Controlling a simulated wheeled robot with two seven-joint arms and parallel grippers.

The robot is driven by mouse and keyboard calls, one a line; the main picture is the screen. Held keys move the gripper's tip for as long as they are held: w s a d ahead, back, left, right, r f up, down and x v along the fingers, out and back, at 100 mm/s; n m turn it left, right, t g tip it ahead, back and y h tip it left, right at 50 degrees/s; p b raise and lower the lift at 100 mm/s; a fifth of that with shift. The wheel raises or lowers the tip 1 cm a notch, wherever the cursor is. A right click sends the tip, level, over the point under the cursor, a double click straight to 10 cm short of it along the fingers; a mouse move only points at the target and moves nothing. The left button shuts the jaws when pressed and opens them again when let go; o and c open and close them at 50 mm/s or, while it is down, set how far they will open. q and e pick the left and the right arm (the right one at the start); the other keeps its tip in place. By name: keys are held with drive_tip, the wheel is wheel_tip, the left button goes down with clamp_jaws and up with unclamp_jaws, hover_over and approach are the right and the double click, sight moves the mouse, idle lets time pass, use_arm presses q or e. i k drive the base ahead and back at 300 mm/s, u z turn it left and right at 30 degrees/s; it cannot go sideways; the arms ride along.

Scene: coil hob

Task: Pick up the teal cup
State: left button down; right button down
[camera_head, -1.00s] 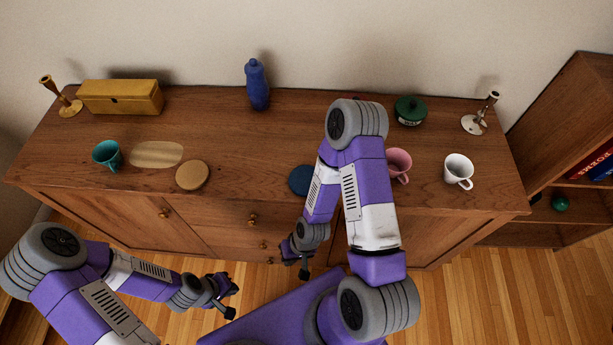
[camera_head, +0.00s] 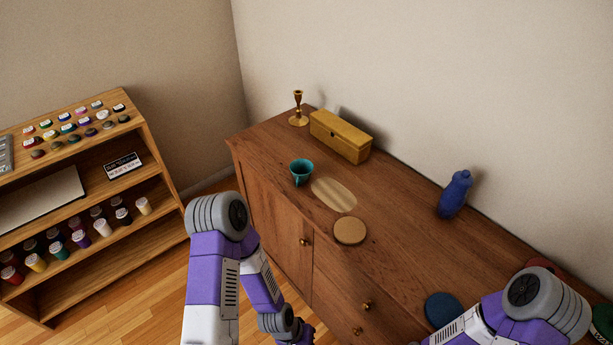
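The teal cup (camera_head: 301,170) stands upright on the left part of the wooden sideboard (camera_head: 400,268), close to its front edge. Its handle points towards the front. My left arm comes up from the bottom, in front of the sideboard. My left gripper (camera_head: 304,335) is low at the bottom edge, well below and apart from the cup, and mostly cut off. My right arm reaches in at the lower right, and its gripper is outside the picture.
A pale oval mat (camera_head: 334,194) and a round tan coaster (camera_head: 349,231) lie right of the cup. A yellow box (camera_head: 340,137) and a brass candlestick (camera_head: 298,109) stand behind it. A blue bottle (camera_head: 454,194) and blue disc (camera_head: 443,309) are farther right. A paint shelf (camera_head: 165,172) stands left.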

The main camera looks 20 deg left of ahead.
sight(301, 170)
drive_tip(key=u, duration=2.3)
drive_tip(key=i, duration=2.1)
drive_tip(key=z, duration=3.7)
